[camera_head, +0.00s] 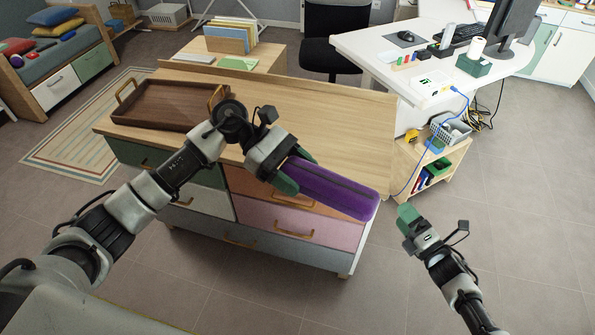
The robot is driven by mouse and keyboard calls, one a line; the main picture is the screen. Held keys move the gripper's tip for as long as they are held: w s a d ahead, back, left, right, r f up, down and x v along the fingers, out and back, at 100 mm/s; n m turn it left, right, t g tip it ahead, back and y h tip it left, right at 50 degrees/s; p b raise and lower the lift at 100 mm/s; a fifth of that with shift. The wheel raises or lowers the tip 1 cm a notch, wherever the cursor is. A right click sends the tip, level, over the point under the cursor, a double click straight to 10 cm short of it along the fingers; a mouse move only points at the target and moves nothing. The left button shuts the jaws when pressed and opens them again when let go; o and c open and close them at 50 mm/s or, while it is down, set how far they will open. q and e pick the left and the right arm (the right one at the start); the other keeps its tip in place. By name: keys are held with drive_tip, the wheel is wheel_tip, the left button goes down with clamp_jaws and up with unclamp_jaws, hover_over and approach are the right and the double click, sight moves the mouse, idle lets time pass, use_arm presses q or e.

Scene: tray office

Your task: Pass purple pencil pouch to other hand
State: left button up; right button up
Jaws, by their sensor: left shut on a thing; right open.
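The purple pencil pouch (335,189) is long and soft-looking. It is held in the air in front of the dresser's right part, pointing to the lower right. My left gripper (292,172) is shut on its left end, with green fingertips on either side. My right gripper (404,217) is to the right of the pouch's free end, with a small gap between them. It is open and empty, and its green fingers face up and left.
A wooden tray with handles (160,122) sits on the left of the dresser top (345,125); the top's right part is clear. A white desk (375,48) with a monitor stands behind right. A small shelf (458,160) is beside the dresser. Open floor lies at the right front.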

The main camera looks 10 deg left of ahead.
drive_tip(key=s+d+f+m+g+h, duration=0.1)
drive_tip(key=s+d+f+m+h, duration=0.15)
drive_tip(key=s+f+m, duration=0.5)
drive_tip(key=s+d+f+m+g+h, duration=0.2)
drive_tip(key=s+f+m+h, duration=0.25)
drive_tip(key=f, duration=0.55)
drive_tip(key=s+d+f+m+g+h, duration=0.1)
drive_tip(key=s+d+f+m+h, duration=0.2)
drive_tip(key=s+f+m, duration=0.35)
drive_tip(key=s+f+m+g+h, duration=0.1)
drive_tip(key=s+f+m+g, duration=0.2)
drive_tip(key=s, duration=0.7)
drive_tip(key=s+f+m+g, duration=0.3)
drive_tip(key=s+f, duration=0.2)
drive_tip(key=s, duration=0.5)
drive_tip(key=s+d+f+m+g+h, duration=0.1)
drive_tip(key=s+f+m+g, duration=0.2)
drive_tip(key=s, duration=0.7)
drive_tip(key=shift+s+f+h, duration=0.3)
drive_tip(key=shift+s+f, duration=0.1)
drive_tip(key=shift+f, duration=0.4)
